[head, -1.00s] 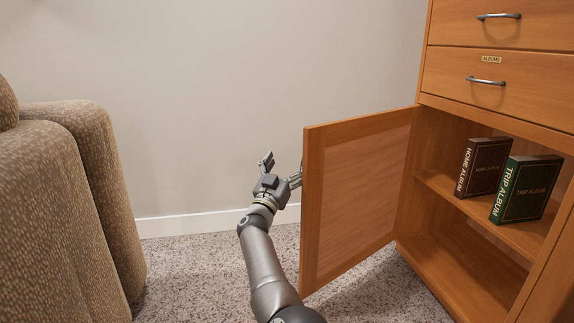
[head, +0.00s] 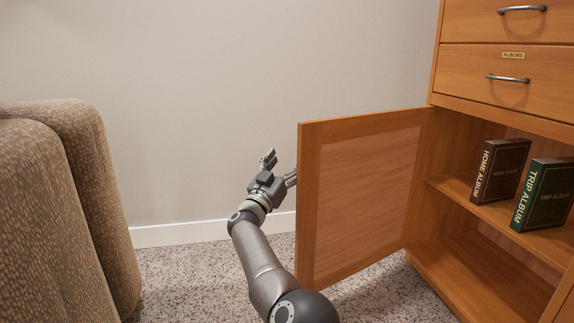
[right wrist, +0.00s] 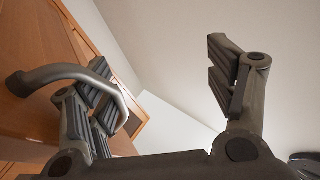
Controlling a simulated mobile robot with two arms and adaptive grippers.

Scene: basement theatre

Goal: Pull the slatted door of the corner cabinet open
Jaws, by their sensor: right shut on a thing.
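The wooden cabinet door (head: 365,200) stands wide open, swung out to the left of the cabinet (head: 440,185). I see its inner face; no slats can be made out. My right gripper (head: 279,168) is behind the door's free edge, on its outer side. In the right wrist view, my right gripper (right wrist: 165,92) is shut on the curved grey door handle (right wrist: 58,73), with one finger side hooked through it. The opposite finger looks spread away from the handle. The handle is hidden by the door in the head view. My left gripper is not in view.
Inside the cabinet, a brown album (head: 500,170) and a green album (head: 545,195) stand on the shelf. Two closed drawers are above, the lower one (head: 508,92) labelled ALBUMS. A patterned sofa (head: 60,210) is at the left. Carpet (head: 185,280) lies clear between sofa and door.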

